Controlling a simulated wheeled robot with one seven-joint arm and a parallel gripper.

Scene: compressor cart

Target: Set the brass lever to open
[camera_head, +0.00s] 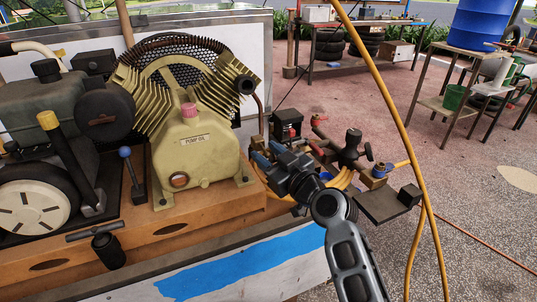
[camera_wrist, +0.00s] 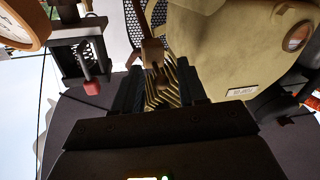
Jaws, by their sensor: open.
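My gripper (camera_head: 261,155) is at the right end of the compressor, beside the cream pump body. In the wrist view my gripper (camera_wrist: 157,76) is open, with its two dark fingers apart. A small brownish piece with a stub (camera_wrist: 153,52) shows just beyond and between the fingertips. It may be the brass lever, but I cannot tell, nor whether a finger touches it. In the head view my gripper and wrist hide much of this spot, and I cannot make out the brass lever or its setting.
The cream pump (camera_head: 192,145) has gold cooling fins. A black box (camera_head: 287,122) with a red knob stands behind my gripper; dark fittings (camera_head: 351,148) are to the right. A yellow hose (camera_head: 396,110) hangs on the right. A blue-knobbed lever (camera_head: 128,160) stands left of the pump.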

